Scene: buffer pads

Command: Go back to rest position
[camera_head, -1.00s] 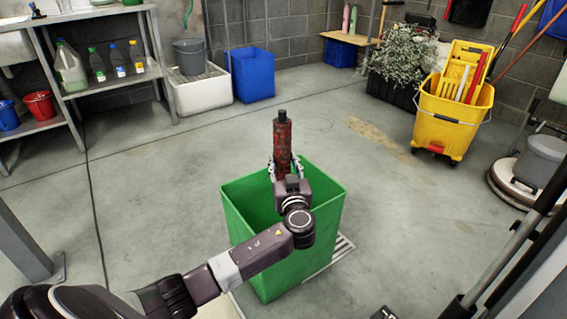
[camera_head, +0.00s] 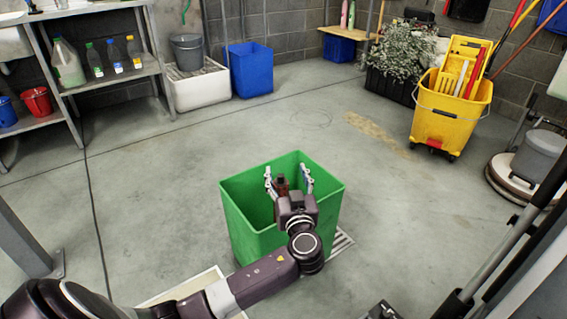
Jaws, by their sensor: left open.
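My left gripper (camera_head: 289,180) is open over the green bin (camera_head: 262,240), its two fingers spread apart near the bin's far rim. A dark red bottle-like thing (camera_head: 283,184) shows between and below the fingers, inside the bin; its lower part is hidden by the gripper and the bin wall. My left arm comes in from the bottom left and crosses in front of the bin. My right gripper is not clearly in view.
A yellow mop bucket (camera_head: 447,118) stands at the right, with a floor machine (camera_head: 535,160) beside it. A blue bin (camera_head: 249,72) stands by the back wall. A shelf (camera_head: 110,78) with bottles is at the left. The middle floor is clear.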

